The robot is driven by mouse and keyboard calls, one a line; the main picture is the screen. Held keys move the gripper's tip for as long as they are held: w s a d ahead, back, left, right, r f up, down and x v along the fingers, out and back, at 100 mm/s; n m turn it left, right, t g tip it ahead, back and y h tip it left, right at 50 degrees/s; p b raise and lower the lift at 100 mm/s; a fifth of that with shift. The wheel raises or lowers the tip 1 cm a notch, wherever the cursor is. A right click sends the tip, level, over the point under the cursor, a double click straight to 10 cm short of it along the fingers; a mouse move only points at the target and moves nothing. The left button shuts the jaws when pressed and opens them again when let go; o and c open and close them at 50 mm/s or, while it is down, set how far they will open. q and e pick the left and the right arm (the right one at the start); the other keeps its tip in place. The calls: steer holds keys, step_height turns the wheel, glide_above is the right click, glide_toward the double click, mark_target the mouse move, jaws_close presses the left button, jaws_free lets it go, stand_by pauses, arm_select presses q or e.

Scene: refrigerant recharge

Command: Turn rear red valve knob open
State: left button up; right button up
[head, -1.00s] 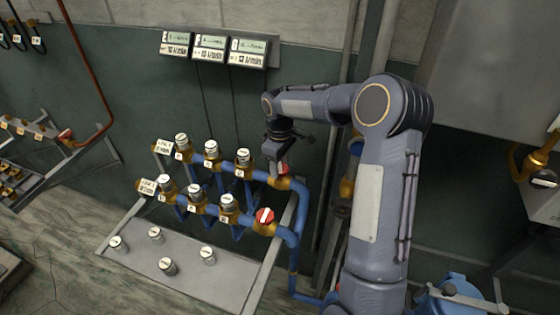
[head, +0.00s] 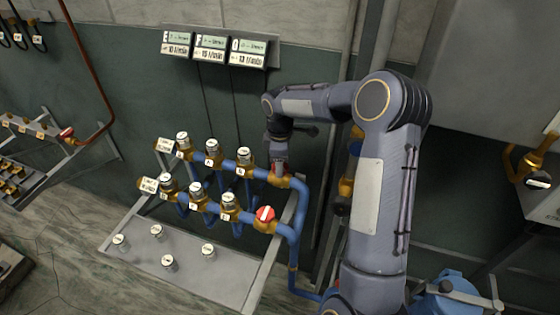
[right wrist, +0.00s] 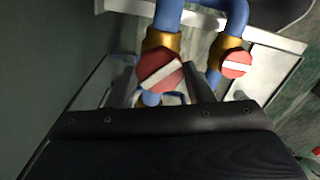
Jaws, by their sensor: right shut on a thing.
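The rear red valve knob (right wrist: 161,72) with a white bar sits on a brass body on the rear blue pipe. In the head view it is mostly hidden under my right gripper (head: 279,168), which points down onto it. In the right wrist view the fingers of my right gripper (right wrist: 170,92) stand on both sides of the knob and are shut on it. The white bar runs slantwise there. The front red knob (head: 265,214) sits free on the front blue pipe, and it also shows in the right wrist view (right wrist: 236,64). My left gripper is not in view.
Two rows of brass valves with white caps (head: 196,198) stand left of the red knobs. Several loose white caps lie on the grey tray (head: 225,284). Three flow displays (head: 212,48) hang on the wall above. A vertical pipe runs close to my right arm.

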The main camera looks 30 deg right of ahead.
steer(key=n, duration=0.1)
steer(key=n+p, duration=0.1)
steer(key=shift+r+n, duration=0.25)
steer(key=shift+n, duration=0.15)
steer(key=shift+f+n, duration=0.1)
steer(key=shift+n, duration=0.5)
steer(key=shift+n+p, duration=0.3)
steer(key=shift+n, duration=0.2)
steer(key=shift+n+p, duration=0.45)
steer(key=shift+n, duration=0.75)
steer(key=o, duration=1)
step_height(320, 180, up, 6)
steer(key=shift+r, duration=0.45)
